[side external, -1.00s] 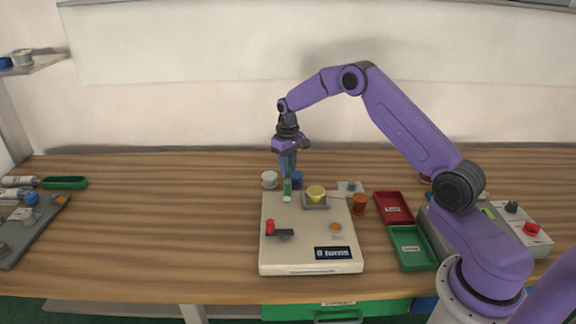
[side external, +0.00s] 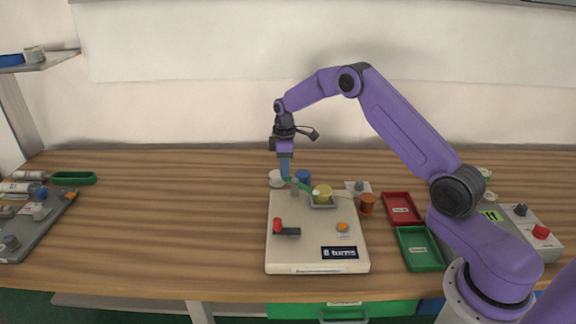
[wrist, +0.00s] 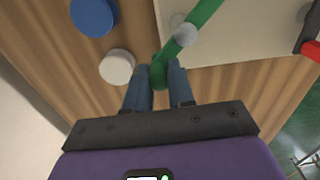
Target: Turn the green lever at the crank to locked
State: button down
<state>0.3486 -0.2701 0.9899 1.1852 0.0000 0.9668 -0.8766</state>
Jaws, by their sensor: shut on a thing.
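The green lever (side external: 303,187) sits at the back left of a cream board and slants from my gripper down to the right. In the wrist view the lever (wrist: 207,15) runs up and right past a grey round post (wrist: 185,33). My gripper (side external: 286,177) points down over the board's back left corner, its blue fingers shut on the lever's end. In the wrist view the fingers (wrist: 160,74) stand on both sides of that end. A crank with a red knob (side external: 278,225) is on the board's left. No locked mark is readable.
A white cylinder (side external: 277,178) and a blue cylinder (side external: 303,176) stand just behind the board, close to my gripper. A yellow round piece (side external: 322,193) is right of the lever. A red tray (side external: 402,208) and green tray (side external: 420,247) lie right. The table's left middle is clear.

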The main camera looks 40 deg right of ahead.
jog(key=n, duration=0.1)
jog(key=a+n, duration=0.1)
jog(key=n, duration=0.1)
jog(key=a+n, duration=0.1)
jog(key=n, duration=0.1)
jog(key=shift+s, duration=0.25)
jog(key=shift+a, duration=0.1)
dwell(0.4)
jog(key=c, duration=1)
grip_release()
jog(key=shift+o, duration=0.2)
notch_tip(320, 180, up, 18)
jog(key=shift+f, duration=0.25)
